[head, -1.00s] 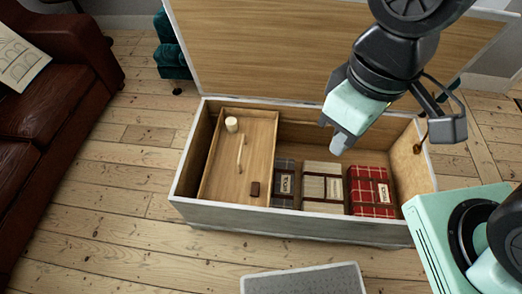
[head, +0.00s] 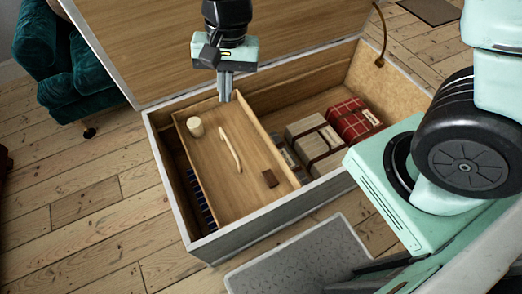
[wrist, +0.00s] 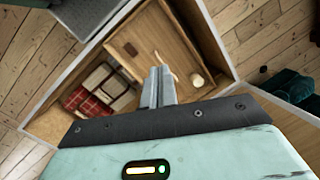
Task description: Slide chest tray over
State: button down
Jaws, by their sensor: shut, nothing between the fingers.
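The open wooden chest (head: 152,140) holds a shallow wooden tray (head: 215,165) in its left part, and both also show in the wrist view. A white cylinder (head: 195,127), a pale curved handle-like piece (head: 230,150) and a small brown block (head: 270,179) are on the tray. A gap with dark blue striped things shows along its left side. My gripper (head: 226,97) points down with fingers shut and empty at the tray's back right corner. In the wrist view, the fingertips (wrist: 158,72) overlap the tray's edge; I cannot tell whether they touch it.
Right of the tray lie a cream bundle (head: 314,140) and a red plaid bundle (head: 352,119), with a grey one partly hidden. The raised lid (head: 180,40) stands behind the gripper. A grey bench-like block (head: 300,262) is in front, and a teal chair (head: 80,75) is back left.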

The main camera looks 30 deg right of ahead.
jog(key=w+d+f+m+b, duration=0.2)
jog(key=w+f+b, duration=0.15)
jog(key=f, duration=0.35)
jog(key=w+d+f+m+b, duration=0.1)
jog(key=w+f+m+b, duration=0.2)
jog(key=f, duration=0.5)
jog(key=w+d+f+m+b, duration=0.2)
jog(key=f+b, duration=0.3)
jog(key=f, duration=0.2)
jog(key=m+h+b, duration=0.2)
jog(key=m+b, duration=0.4)
jog(key=b, duration=0.2)
send_near(262, 143)
jog(key=a+r, duration=0.3)
jog(key=a, duration=0.1)
jog(key=shift+t, duration=0.4)
jog(key=f+b, duration=0.1)
jog(key=f, duration=0.2)
jog(key=f+b, duration=0.2)
jog(key=f, duration=0.1)
jog(key=f+b, duration=0.1)
jog(key=f, duration=0.2)
jog(key=shift+s+f, duration=0.35)
jog(key=shift+s, duration=0.05)
jog(key=shift+d+b, duration=0.65)
jog(key=shift+d, duration=0.55)
jog(key=shift+d+r, duration=0.15)
jog(key=shift+d, duration=0.6)
